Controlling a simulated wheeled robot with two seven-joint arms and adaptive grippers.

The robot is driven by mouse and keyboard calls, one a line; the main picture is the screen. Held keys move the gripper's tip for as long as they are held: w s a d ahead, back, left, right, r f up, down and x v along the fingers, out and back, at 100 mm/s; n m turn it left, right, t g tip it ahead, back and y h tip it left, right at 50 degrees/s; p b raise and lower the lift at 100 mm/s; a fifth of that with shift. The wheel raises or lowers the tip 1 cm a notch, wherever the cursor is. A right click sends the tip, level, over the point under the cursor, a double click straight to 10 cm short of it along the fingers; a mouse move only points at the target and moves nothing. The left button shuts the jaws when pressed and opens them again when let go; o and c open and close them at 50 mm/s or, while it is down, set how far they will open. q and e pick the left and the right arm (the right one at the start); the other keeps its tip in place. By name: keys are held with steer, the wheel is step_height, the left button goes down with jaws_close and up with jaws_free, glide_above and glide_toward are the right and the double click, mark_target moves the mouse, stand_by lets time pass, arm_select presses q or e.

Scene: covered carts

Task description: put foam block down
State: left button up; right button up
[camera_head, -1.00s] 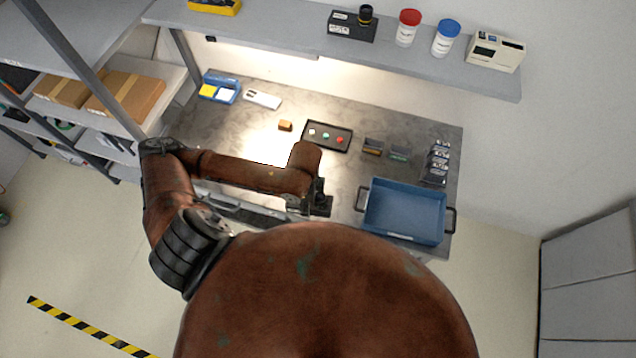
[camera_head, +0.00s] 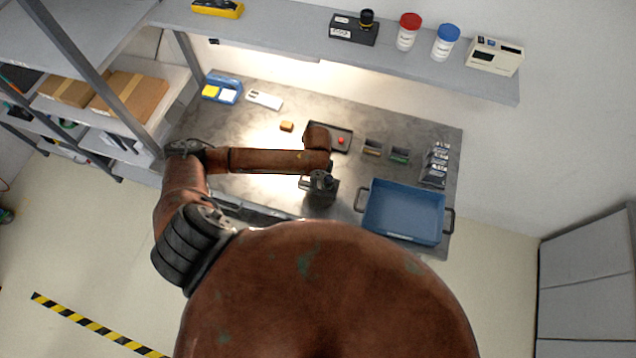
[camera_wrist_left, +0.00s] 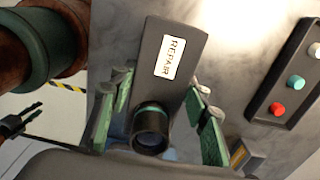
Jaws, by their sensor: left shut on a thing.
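The foam block (camera_wrist_left: 158,80) is a dark slab with a white "REPAIR" label and a dark cylinder (camera_wrist_left: 151,127) with a teal ring at its near end. My left gripper (camera_wrist_left: 162,88) has its green-padded fingers on both sides of the block and is shut on it. In the head view, my left gripper (camera_head: 322,181) is over the front middle of the grey table (camera_head: 260,180), with the dark foam block (camera_head: 319,198) just below it, partly hidden. I cannot tell whether the block touches the table.
A blue bin (camera_head: 403,212) stands right of the gripper. Behind it are a black tray (camera_head: 346,149) with coloured pieces, partly covered by my arm, and small dark boxes (camera_head: 372,148). A tan block (camera_head: 286,126) lies farther back. A shelf (camera_head: 290,35) overhangs the back.

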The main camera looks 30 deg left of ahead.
arm_select(q)
steer(key=shift+w+a+f, duration=0.1)
steer(key=shift+w+f, duration=0.35)
steer(key=shift+f, duration=1.6)
steer(key=shift+f, duration=0.1)
steer(key=o, duration=1.2)
steer(key=shift+c, duration=0.2)
step_height(320, 180, up, 12)
steer(key=shift+r+b, duration=0.1)
steer(key=shift+b, duration=0.25)
